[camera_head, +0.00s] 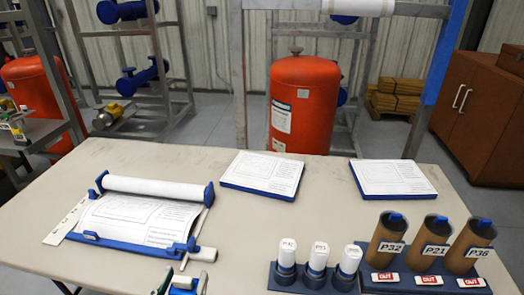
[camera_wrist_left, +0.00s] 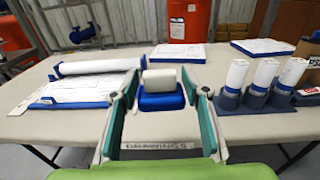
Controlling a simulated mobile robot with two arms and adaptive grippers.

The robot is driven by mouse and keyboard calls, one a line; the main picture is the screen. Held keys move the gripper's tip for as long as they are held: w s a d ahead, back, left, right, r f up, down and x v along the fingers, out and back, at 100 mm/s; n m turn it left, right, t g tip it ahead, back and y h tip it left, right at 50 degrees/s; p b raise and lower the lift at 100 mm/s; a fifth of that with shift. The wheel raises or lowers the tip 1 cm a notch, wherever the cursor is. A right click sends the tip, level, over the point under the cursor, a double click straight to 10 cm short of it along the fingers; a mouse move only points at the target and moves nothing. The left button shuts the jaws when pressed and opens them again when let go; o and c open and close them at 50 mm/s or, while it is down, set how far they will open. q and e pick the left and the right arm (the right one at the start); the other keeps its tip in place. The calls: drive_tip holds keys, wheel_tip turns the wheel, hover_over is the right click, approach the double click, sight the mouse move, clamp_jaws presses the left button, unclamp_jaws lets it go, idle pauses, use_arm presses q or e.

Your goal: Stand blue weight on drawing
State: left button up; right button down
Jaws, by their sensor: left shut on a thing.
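The drawing (camera_head: 138,218) is a white printed sheet on the left part of the table, with a white roll along its far edge and blue pieces at its edges. It also shows at the left in the left wrist view (camera_wrist_left: 75,88). The blue weight (camera_wrist_left: 161,101) is a block between the teal-padded fingers of my left gripper (camera_wrist_left: 163,112), which is shut on it. A short white cylinder (camera_wrist_left: 160,78) shows just above the block; whether it belongs to the weight is unclear. In the head view my left gripper (camera_head: 181,282) is at the bottom, near the drawing's lower right corner.
Two blue-edged paper stacks (camera_head: 262,173) (camera_head: 393,178) lie at the back of the table (camera_head: 235,225). A blue stand (camera_head: 315,281) holds white cylinders, and labelled brown tubes (camera_head: 435,240) stand at the right. The middle of the table is clear. A red tank (camera_head: 304,110) stands behind.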

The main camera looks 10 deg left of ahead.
use_arm(q)
drive_tip(key=shift+h, duration=0.3)
drive_tip(key=shift+w+a+f, duration=0.1)
drive_tip(key=shift+w+f, duration=0.15)
drive_tip(key=shift+f, duration=0.55)
drive_tip(key=shift+w+a+f, duration=0.1)
drive_tip(key=shift+w+f, duration=0.15)
drive_tip(key=shift+f, duration=0.55)
drive_tip(key=shift+w+a+f, duration=0.1)
drive_tip(key=shift+w+f, duration=0.15)
drive_tip(key=shift+f, duration=0.55)
hover_over(228, 276)
drive_tip(key=f, duration=0.8)
drive_tip(key=shift+s+a+f, duration=0.25)
drive_tip(key=shift+s+f, duration=0.1)
drive_tip(key=shift+f, duration=0.05)
drive_tip(key=f, duration=0.1)
drive_tip(key=w+f+b, duration=0.1)
drive_tip(key=f, duration=0.1)
drive_tip(key=shift+d+f, duration=0.1)
drive_tip(key=shift+d, duration=0.1)
drive_tip(key=shift+f, duration=0.3)
drive_tip(key=shift+s, duration=0.1)
